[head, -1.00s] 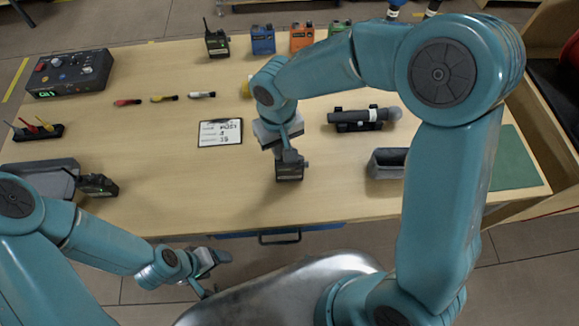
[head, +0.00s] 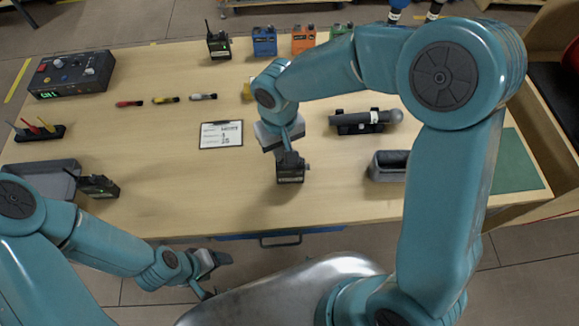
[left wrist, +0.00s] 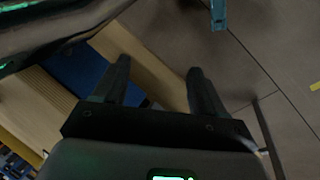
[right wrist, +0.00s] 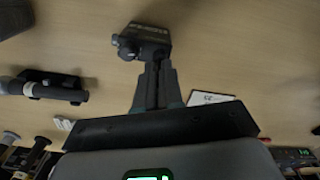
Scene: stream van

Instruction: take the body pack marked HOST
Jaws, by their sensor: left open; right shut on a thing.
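My right gripper (head: 289,152) is shut on a dark body pack (head: 291,172) near the middle of the table's front part. In the right wrist view the shut fingers (right wrist: 153,75) meet the pack (right wrist: 146,42); its light label is too small to read. I cannot tell whether the pack touches the table. My left gripper (head: 220,274) is open and empty in front of the table edge; its spread fingers (left wrist: 158,70) show in the left wrist view. Another dark pack (head: 99,186) is at the front left, and a third (head: 218,45) stands at the back.
A card (head: 221,134) lies left of the held pack. Blue (head: 264,42) and orange (head: 303,40) packs stand at the back. A microphone in a cradle (head: 362,122) and grey trays (head: 387,166) flank the middle. Table (head: 190,200) space left of the held pack is bare.

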